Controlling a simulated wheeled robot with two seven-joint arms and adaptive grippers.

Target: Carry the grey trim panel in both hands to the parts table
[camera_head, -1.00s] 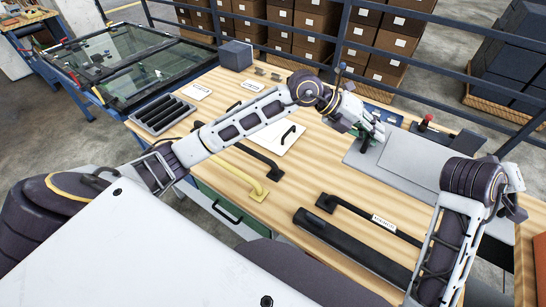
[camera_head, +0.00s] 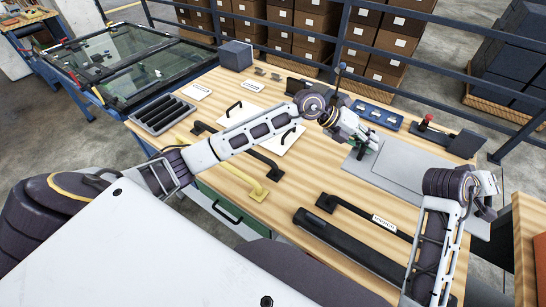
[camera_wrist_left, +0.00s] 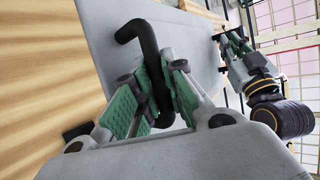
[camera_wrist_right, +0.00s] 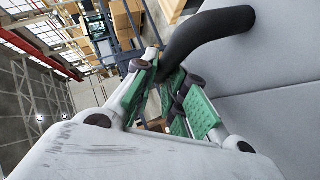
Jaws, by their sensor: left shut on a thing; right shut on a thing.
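The grey trim panel (camera_head: 392,178) is a flat slab with black handles at the right of the wood-topped table (camera_head: 300,175). I cannot tell whether it touches the wood. My left gripper (camera_head: 372,147) is shut on one black handle (camera_wrist_left: 148,40), which passes between its green pads in the left wrist view (camera_wrist_left: 152,85). My right gripper (camera_wrist_right: 172,95) is shut on the other handle (camera_wrist_right: 210,32). In the head view its fingers are hidden behind my right wrist. The left wrist view also shows my right gripper at the panel's far end.
A blue rail (camera_head: 430,68) runs behind. A glass-topped frame (camera_head: 135,65) stands at left.

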